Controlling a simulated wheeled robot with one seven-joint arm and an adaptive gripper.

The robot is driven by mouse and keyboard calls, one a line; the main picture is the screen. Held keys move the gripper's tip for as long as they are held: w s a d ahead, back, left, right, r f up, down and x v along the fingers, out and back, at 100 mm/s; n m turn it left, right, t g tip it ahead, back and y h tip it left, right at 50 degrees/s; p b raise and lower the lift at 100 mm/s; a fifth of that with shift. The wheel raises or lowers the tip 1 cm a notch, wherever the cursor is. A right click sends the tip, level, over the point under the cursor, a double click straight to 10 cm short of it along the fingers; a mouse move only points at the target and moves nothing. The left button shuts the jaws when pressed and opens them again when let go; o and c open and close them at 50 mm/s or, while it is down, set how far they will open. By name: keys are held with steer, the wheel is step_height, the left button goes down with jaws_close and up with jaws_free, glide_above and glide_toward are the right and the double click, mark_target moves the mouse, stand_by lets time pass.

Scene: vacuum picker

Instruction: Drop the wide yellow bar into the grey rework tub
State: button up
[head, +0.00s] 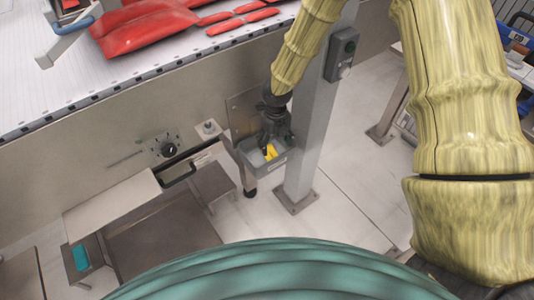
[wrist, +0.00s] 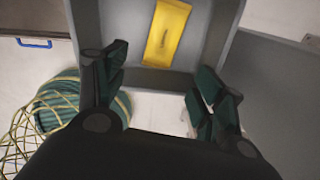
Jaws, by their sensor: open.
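The wide yellow bar (wrist: 167,32) lies flat inside the grey rework tub (wrist: 222,32), apart from my fingers. In the head view, the yellow bar (head: 271,152) shows in the small grey tub (head: 270,167) beside the grey post. My gripper (wrist: 158,95) is open and empty, its dark fingers spread at the near side of the tub. In the head view my gripper (head: 271,138) is over the tub, and it hides part of the tub's inside.
A grey post (head: 312,130) stands just right of the tub. A conveyor (head: 140,60) with red packs (head: 150,28) runs behind at upper left. A metal flap table (head: 110,205) is at lower left. Pale floor (head: 365,210) is clear to the right.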

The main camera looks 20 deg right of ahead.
step_height(320, 180, up, 12)
stand_by(0.5)
steer(key=shift+d+f, duration=0.1)
steer(key=shift+f, duration=0.05)
